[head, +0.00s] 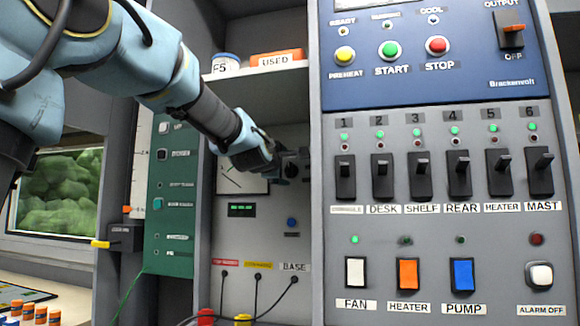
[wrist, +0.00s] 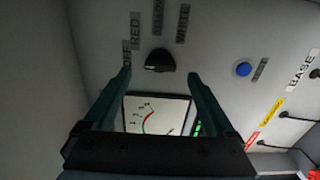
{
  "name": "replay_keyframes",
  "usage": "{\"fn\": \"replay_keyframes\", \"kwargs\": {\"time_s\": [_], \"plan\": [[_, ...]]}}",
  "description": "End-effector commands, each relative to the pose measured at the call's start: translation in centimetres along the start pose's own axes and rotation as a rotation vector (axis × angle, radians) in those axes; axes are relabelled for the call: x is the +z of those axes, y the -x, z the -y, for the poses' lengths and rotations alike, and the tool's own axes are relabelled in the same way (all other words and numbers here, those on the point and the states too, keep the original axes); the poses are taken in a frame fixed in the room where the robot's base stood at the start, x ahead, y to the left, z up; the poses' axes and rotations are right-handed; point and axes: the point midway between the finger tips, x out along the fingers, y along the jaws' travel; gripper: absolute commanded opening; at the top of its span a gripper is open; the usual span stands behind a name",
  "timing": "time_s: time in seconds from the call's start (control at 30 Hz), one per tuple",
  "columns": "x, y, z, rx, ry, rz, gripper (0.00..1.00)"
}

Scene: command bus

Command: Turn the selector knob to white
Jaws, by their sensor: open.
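The selector knob (wrist: 160,60) is a black round knob on the grey panel in the wrist view. A small pale mark shows at its lower left edge; I cannot tell for sure which label it points at. Labels fan around it: OFF (wrist: 126,53), RED (wrist: 135,28), a hardly readable one (wrist: 158,17), and WHITE (wrist: 183,23) at the upper right. My gripper (wrist: 158,76) is open and empty, its two green fingers pointing at the panel, one to each side of the knob and seemingly apart from it. In the head view my gripper (head: 279,166) largely hides the knob area.
A dial meter (wrist: 156,114) lies just below the knob, between my fingers. A blue button (wrist: 243,69) is to the right. In the head view the switch panel (head: 437,228) juts out close to my gripper's right, and a shelf (head: 262,70) is above.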

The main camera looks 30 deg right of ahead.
Motion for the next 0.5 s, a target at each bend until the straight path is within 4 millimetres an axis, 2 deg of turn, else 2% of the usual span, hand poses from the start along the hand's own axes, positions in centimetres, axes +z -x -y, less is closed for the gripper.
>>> {"fn": "replay_keyframes", "kwargs": {"time_s": [0.03,0.2,0.5], "plan": [[0.0,-1.0,-0.2,-0.002,0.0,0.001,0.9],[0.0,-3.4,-0.2,-0.002,-0.001,0.001,0.9],[0.0,-4.7,0.0,-0.001,-0.002,0.0,0.9]]}}
